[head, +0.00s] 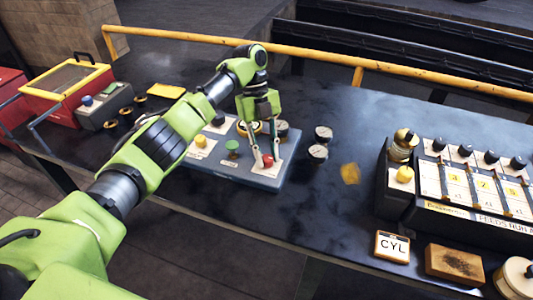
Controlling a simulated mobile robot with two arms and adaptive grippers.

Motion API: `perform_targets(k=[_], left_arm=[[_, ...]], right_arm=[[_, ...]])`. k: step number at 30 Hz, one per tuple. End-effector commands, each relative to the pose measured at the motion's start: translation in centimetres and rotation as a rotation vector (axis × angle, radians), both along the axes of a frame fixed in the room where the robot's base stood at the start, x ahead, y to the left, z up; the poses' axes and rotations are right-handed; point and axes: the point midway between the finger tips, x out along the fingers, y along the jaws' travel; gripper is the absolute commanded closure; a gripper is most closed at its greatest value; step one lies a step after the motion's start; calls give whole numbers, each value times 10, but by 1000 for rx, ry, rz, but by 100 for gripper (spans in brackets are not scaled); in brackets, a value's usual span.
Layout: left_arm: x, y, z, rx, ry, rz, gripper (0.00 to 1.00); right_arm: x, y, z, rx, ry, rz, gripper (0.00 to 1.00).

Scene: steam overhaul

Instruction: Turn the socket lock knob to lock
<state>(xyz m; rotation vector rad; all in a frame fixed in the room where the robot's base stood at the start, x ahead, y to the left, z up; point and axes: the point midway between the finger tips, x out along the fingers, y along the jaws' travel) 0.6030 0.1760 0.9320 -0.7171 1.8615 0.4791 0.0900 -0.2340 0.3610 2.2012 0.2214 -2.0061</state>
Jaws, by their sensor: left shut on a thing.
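A blue-grey control panel (231,177) lies on the dark table, with knobs on white plates. My left gripper (267,162) comes down over its right front part. Its two fingers straddle a red knob (268,159) and are shut on it. A green knob (232,145) and a yellow knob (200,141) stand to the left of it on the same panel. The labels are too small to read, so I cannot tell from them which knob is the socket lock. The wrist and fingers hide part of the panel's back. My right gripper is not in view.
Two small round gauges (318,152) stand right of the panel. A black unit with numbered slots (460,205) is at the right, with a CYL sign (392,247) and a brown block (455,264) in front. A red case (65,82) is at the left. A yellow rail (310,56) runs behind.

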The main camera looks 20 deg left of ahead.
Motion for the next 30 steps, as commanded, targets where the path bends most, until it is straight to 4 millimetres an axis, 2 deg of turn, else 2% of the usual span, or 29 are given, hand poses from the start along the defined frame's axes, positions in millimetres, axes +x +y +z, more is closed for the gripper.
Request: perform_targets(k=[1, 2, 3, 13, 17, 20, 25, 30], left_arm=[[0, -1, 0, -1, -1, -2, 98], [0, -1, 0, -1, -1, -1, 69], [0, 0, 0, -1, -1, -1, 60], [0, 0, 1, 0, 0, 0, 60], [3, 2, 9, 0, -2, 2, 60], [8, 6, 23, 0, -3, 3, 60], [19, 15, 61, -1, -4, 2, 60], [27, 23, 87, 0, -2, 2, 60]], right_arm=[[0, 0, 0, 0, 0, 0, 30], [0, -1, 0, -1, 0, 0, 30], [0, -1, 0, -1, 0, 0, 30], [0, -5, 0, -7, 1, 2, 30], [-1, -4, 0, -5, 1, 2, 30], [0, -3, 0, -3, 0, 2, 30], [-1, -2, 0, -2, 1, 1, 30], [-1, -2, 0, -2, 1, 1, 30]])
